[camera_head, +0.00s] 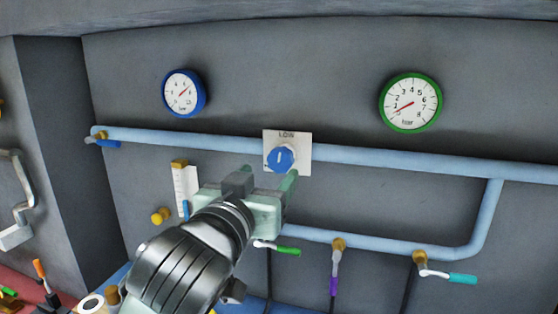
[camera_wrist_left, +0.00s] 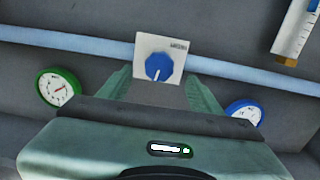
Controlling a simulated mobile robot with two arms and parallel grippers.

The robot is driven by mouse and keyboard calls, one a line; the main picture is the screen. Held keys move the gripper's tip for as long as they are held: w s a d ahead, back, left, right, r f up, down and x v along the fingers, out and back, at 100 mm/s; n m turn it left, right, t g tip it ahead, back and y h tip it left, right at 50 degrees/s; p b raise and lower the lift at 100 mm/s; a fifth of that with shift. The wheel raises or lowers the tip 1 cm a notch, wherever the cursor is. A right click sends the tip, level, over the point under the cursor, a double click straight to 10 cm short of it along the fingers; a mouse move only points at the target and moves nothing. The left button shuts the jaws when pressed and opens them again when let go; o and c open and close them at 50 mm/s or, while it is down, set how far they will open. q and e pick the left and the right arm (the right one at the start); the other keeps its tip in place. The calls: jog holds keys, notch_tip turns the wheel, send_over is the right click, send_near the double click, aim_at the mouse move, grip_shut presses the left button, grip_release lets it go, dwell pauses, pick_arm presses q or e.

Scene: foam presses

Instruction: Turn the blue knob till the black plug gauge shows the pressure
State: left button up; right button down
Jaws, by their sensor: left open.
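The blue knob (camera_head: 280,159) sits on a pale plate (camera_head: 302,150) marked LOW, on the grey wall. Its white mark stands nearly upright in the head view. The knob also shows in the left wrist view (camera_wrist_left: 158,66), between the fingers in the picture. My left gripper (camera_head: 267,176) is open, just below and in front of the knob; I cannot tell whether it touches. A blue-rimmed gauge (camera_head: 183,93) has its needle toward the upper right. A green-rimmed gauge (camera_head: 411,102) has its red needle toward the lower left. No black gauge shows. My right gripper is out of view.
A light blue pipe (camera_head: 390,158) runs behind the plate and bends down at the right. Below are valves with green (camera_head: 288,250), purple (camera_head: 334,285) and teal (camera_head: 462,279) handles. A white scale (camera_head: 181,180) hangs left of my gripper. The wall between the gauges is clear.

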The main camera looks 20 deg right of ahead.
aim_at(278, 163)
pick_arm(q)
jog(key=p+x, duration=0.2)
jog(key=x, duration=0.4)
jog(key=shift+w+d+r, duration=0.15)
jog(key=shift+w+d, duration=0.45)
jog(key=shift+w, duration=0.05)
jog(key=c, duration=1.4)
